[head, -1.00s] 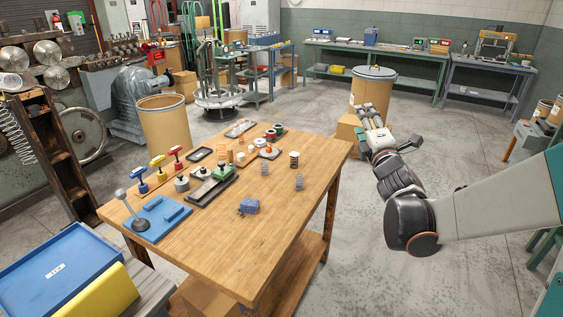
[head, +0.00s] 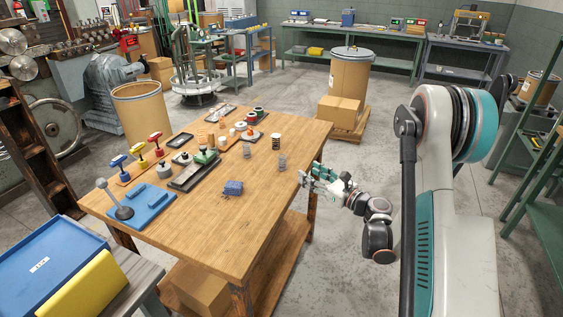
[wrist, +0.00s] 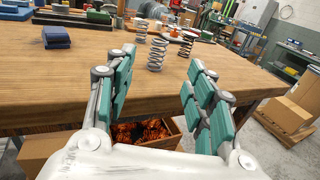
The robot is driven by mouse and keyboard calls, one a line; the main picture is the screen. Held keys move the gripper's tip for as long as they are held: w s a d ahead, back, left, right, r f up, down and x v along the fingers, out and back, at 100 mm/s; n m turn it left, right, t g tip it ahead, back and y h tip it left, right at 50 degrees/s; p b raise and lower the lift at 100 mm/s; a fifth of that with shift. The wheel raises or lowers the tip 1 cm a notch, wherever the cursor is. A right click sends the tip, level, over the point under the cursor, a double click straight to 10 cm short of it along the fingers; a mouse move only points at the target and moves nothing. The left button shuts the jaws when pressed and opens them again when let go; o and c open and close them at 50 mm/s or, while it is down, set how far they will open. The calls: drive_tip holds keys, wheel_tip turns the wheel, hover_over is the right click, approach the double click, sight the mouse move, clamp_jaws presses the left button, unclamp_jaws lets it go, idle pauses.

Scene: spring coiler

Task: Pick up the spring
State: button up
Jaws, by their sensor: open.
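A silvery coil spring (head: 282,161) stands upright near the right edge of the wooden table. In the wrist view this spring (wrist: 156,54) shows between my fingertips, farther off on the tabletop. A second spring (head: 246,154) stands to its left in the head view; it also shows in the wrist view (wrist: 141,31), behind and left of the first. My gripper (head: 304,178) is at the table's right edge, with its teal fingers (wrist: 160,60) spread wide and empty. It is apart from both springs.
A blue block (head: 232,187) lies to the left on the table (head: 205,240). Trays and small parts fill the table's far left. Bare wood lies between my gripper and the near spring.

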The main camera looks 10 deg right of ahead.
drive_tip(key=p, duration=0.2)
approach(285, 160)
drive_tip(key=x, duration=0.3)
drive_tip(key=shift+w+r, duration=0.1)
drive_tip(key=shift+r, duration=0.15)
drive_tip(key=x, duration=0.2)
drive_tip(key=b+x, duration=0.1)
drive_tip(key=x, duration=0.1)
drive_tip(key=b+x, duration=0.1)
drive_tip(key=shift+w+a+f, duration=0.2)
drive_tip(key=shift+w+f, duration=0.15)
drive_tip(key=shift+w+a+r+b, duration=0.1)
drive_tip(key=shift+w+a+b, duration=0.05)
drive_tip(key=shift+w+b, duration=0.2)
drive_tip(key=c, duration=1.2)
